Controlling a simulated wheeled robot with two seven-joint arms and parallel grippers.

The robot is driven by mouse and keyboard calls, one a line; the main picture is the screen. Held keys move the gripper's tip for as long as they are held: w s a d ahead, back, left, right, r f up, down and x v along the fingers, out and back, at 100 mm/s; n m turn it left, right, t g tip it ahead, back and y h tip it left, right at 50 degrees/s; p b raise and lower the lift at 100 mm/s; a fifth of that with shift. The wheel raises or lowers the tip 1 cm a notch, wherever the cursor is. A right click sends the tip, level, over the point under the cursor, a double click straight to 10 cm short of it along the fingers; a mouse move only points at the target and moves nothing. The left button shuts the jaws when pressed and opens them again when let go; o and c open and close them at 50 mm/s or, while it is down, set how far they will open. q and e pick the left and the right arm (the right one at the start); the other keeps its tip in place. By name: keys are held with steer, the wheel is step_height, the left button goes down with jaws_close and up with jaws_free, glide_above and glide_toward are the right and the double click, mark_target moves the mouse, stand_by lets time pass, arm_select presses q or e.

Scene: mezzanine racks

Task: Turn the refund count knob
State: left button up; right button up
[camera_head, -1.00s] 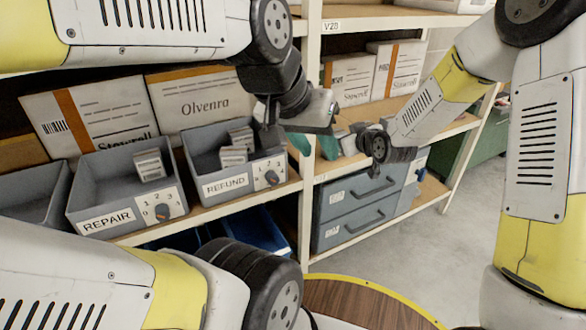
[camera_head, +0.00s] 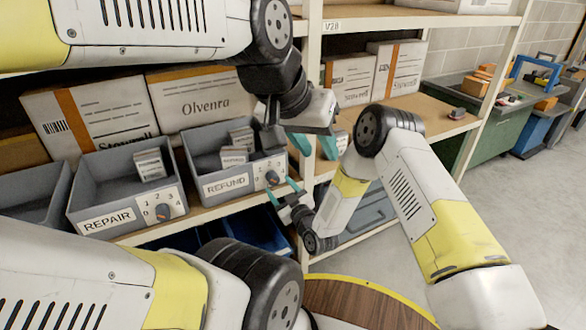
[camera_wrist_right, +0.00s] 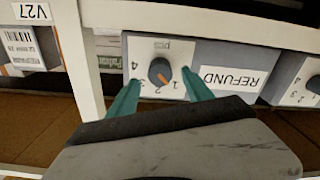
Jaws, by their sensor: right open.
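The refund count knob (camera_head: 271,177) is a dark round knob on a white numbered plate on the front of the grey REFUND bin (camera_head: 222,184). In the right wrist view the knob (camera_wrist_right: 160,72) appears upside down, its orange mark pointing down and slightly right, near the 2. My right gripper (camera_head: 282,190) is open and empty, just below and in front of the knob. Its teal fingers frame the knob in the wrist view, apart from it. My left gripper (camera_head: 314,146) is open and empty, right of the REFUND bin and above my right gripper.
The grey REPAIR bin (camera_head: 110,218) with its own knob (camera_head: 163,212) stands to the left. Boxes (camera_head: 95,115) stand behind the bins. A shelf upright (camera_head: 310,60) is close on the right.

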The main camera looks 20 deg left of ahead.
mark_target(275, 182)
steer(key=shift+x, duration=2.25)
jaws_close()
steer(key=m, duration=0.4)
steer(key=shift+m, duration=0.3)
steer(key=shift+f+m, duration=0.1)
steer(key=shift+m, duration=2)
